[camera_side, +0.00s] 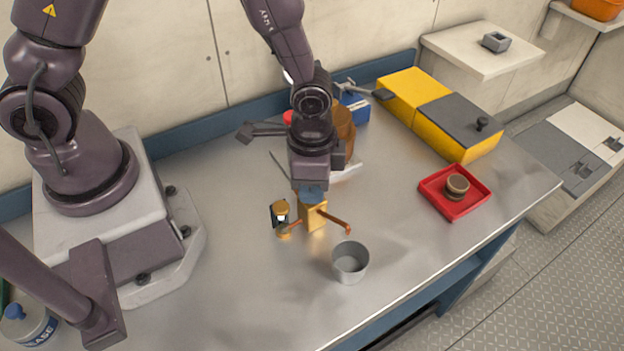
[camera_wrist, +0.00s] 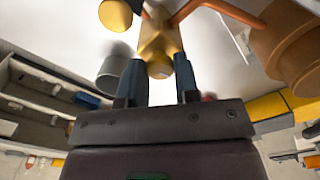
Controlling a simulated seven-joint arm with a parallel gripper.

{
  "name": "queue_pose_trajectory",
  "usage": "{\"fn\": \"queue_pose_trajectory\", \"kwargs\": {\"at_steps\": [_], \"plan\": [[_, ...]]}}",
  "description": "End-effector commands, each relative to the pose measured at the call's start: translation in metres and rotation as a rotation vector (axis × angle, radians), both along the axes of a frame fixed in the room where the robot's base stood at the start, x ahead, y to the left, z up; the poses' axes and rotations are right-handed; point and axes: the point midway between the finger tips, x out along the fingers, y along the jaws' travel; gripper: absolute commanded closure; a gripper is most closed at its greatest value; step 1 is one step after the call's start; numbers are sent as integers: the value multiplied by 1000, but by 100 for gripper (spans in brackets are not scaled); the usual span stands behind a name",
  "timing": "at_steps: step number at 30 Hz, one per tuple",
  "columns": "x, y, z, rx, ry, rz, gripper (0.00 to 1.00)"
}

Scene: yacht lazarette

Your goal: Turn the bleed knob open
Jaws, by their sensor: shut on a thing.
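A brass valve block (camera_side: 314,216) with copper pipes (camera_side: 335,220) stands on the metal bench. My gripper (camera_side: 312,192) points down right above it, with its blue fingers at the top of the block. In the wrist view the two fingers (camera_wrist: 160,82) stand on either side of a small rounded brass knob (camera_wrist: 160,68), below the block. My gripper is shut on this knob, which is mostly hidden in the side view. How far the knob is turned cannot be seen.
A grey cup (camera_side: 350,264) stands just in front of the valve. A round brass-topped gauge or cap (camera_side: 281,208) is close to its left. A red tray (camera_side: 474,207) holding brown round pieces and a yellow case (camera_side: 413,92) are to the right.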

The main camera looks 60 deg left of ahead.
Motion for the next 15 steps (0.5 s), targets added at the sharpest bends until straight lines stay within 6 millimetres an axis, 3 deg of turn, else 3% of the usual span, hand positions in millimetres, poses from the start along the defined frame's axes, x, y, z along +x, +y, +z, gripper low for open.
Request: {"fn": "queue_pose_trajectory", "kwargs": {"at_steps": [14,15], "plan": [[1,0,1,0,-1,-13,94],[1,0,1,0,-1,-13,64]]}}
